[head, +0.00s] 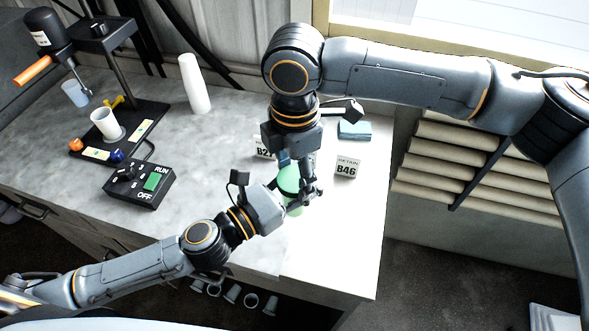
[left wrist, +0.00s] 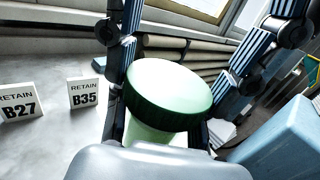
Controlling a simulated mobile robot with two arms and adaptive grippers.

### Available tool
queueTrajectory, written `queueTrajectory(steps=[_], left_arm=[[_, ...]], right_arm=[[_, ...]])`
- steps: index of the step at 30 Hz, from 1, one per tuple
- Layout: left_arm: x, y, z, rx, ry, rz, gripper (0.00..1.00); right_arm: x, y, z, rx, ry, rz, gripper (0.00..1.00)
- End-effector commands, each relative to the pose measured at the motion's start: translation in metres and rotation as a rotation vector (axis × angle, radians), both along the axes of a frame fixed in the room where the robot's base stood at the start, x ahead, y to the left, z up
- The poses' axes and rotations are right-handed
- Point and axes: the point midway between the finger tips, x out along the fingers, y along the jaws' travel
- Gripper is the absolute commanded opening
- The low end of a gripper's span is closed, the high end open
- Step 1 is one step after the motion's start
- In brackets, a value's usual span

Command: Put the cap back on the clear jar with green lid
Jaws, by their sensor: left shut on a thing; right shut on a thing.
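The green lid (head: 289,180) is partly covered by my grippers in the head view. In the left wrist view the ribbed lid (left wrist: 168,95) shows large, over a pale green jar (left wrist: 150,138), and looks tilted in that picture. I cannot tell whether lid and jar are threaded together. The jar (head: 294,209) is mostly hidden in the head view. My right gripper (head: 298,174) comes from above, shut on the lid; striped finger pads show either side of it in the left wrist view. My left gripper (head: 297,197) comes in from the lower left, shut on the jar.
A blue block (head: 354,130) lies behind. A disperser stand (head: 135,105), control box (head: 140,184) and white cylinder (head: 194,84) are at left. The counter's front right is clear.

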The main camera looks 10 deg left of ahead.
Motion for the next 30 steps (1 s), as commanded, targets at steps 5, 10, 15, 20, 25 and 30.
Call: queueTrajectory(steps=[5,10,15,20,25,30], left_arm=[[-0.0002,-0.0004,0.0015,-0.001,-0.003,-0.001,0.0],[-0.0002,-0.0004,0.0016,-0.001,-0.003,-0.002,0.0],[-0.0003,-0.0005,0.0017,-0.001,-0.003,-0.002,0.0],[-0.0004,-0.0007,0.0019,-0.002,-0.004,-0.002,0.0],[-0.0004,-0.0008,0.002,-0.002,-0.004,-0.003,0.0],[-0.0006,-0.001,0.0021,-0.002,-0.004,-0.003,0.0]], right_arm=[[-0.0001,0.0003,-0.0002,0.001,0.001,-0.054,0.21],[-0.0004,0.0006,-0.0007,0.001,0.003,-0.338,0.21],[-0.0003,0.0004,-0.001,-0.002,0.002,-0.652,0.21],[0.0003,0.0006,-0.0006,-0.001,0.001,-0.818,0.21],[0.0004,0.0005,-0.0006,-0.002,0.0,-0.85,0.21],[0.0003,0.0005,-0.0006,-0.002,0.0,-0.848,0.21]])
